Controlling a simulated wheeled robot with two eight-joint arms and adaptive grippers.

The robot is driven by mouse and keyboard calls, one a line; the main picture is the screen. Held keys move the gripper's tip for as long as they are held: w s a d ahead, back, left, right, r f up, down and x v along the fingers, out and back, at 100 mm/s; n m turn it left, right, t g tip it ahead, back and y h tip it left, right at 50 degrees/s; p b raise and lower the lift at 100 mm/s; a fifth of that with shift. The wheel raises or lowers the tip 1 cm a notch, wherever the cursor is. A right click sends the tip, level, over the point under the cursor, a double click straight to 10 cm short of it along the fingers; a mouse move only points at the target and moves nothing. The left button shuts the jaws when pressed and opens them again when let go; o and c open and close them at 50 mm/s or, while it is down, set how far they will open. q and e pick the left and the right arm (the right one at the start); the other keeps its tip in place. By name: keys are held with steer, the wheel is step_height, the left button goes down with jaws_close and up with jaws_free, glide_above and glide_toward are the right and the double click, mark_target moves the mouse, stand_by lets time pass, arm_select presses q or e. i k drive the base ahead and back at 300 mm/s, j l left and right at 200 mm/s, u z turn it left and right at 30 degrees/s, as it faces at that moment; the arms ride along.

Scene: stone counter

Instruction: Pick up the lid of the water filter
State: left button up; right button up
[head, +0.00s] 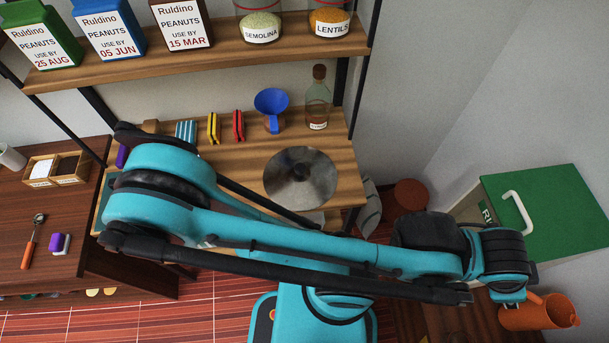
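A round grey, shiny disc with a dark knob in its middle, which looks like a lid (309,199), is on the lower wooden shelf in the head view. I cannot tell whether it sits on a vessel, as what is under it is hidden. One of my teal arms stretches across the picture in front of the shelf, passing just below the disc. Nothing is seen touching the disc.
A blue funnel (271,99) and a bottle (317,103) stand behind the disc. Peanut boxes (108,30) and jars (329,22) fill the upper shelf. A green-lidded bin (558,205) is at right, above an orange jug (529,314). A scoop (31,245) lies on the left table.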

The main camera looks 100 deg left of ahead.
mark_target(296, 178)
steer(key=u, duration=0.5)
steer(key=k+u, duration=0.1)
steer(key=u, duration=0.9)
steer(key=k+j+u, duration=0.1)
steer(key=u, duration=0.35)
steer(key=j+u, duration=0.1)
steer(key=u, duration=0.4)
steer(key=j+u, duration=0.1)
steer(key=u, duration=0.4)
steer(key=z, duration=3.05)
steer(key=u, duration=0.5)
steer(key=k+l+u, duration=0.1)
steer(key=u, duration=0.85)
steer(key=k+l+u, duration=0.1)
steer(key=u, duration=0.35)
